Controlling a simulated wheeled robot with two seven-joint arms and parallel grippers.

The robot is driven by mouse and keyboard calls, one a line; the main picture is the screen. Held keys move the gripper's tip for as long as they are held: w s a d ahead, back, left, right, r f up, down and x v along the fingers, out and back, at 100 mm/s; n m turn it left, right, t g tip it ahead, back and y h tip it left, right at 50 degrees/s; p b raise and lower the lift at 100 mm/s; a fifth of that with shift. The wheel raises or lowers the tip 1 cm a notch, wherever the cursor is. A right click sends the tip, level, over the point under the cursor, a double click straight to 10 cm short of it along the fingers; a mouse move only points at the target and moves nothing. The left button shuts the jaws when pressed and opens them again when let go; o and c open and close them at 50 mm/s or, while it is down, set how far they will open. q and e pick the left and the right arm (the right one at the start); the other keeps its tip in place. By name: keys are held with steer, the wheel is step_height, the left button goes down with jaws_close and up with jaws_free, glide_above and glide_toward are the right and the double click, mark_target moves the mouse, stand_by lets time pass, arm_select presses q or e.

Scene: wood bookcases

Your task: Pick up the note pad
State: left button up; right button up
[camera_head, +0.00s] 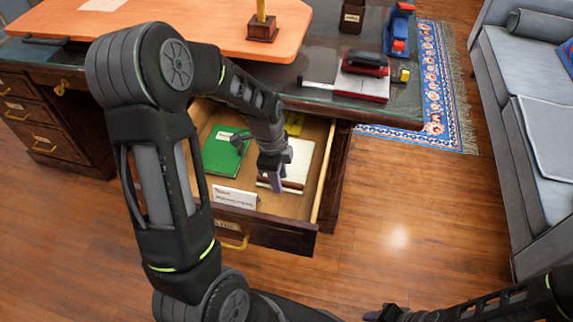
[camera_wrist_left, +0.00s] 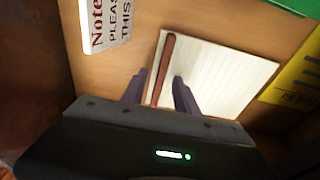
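The note pad (camera_head: 301,157) is white and lined with a reddish-brown binding strip. It lies in the open desk drawer (camera_head: 328,180). In the left wrist view, the note pad (camera_wrist_left: 218,78) lies ahead of my left gripper, its brown strip between the two fingers. My left gripper (camera_head: 274,180) reaches down into the drawer over the pad's near end. In the left wrist view, the left gripper (camera_wrist_left: 160,90) is open, with a finger on each side of the strip. Whether the fingers touch the pad is unclear. My right gripper (camera_head: 384,314) is at the bottom edge, only partly visible.
A green book (camera_head: 222,152) lies left of the pad in the drawer. A white note card (camera_head: 235,196) stands near the drawer front, and a yellow item (camera_head: 294,124) lies behind. The desk top (camera_head: 310,88) overhangs the drawer's back.

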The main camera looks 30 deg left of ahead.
arm_select(q)
steer(key=shift+c, duration=0.5)
jaws_close()
stand_by(0.9)
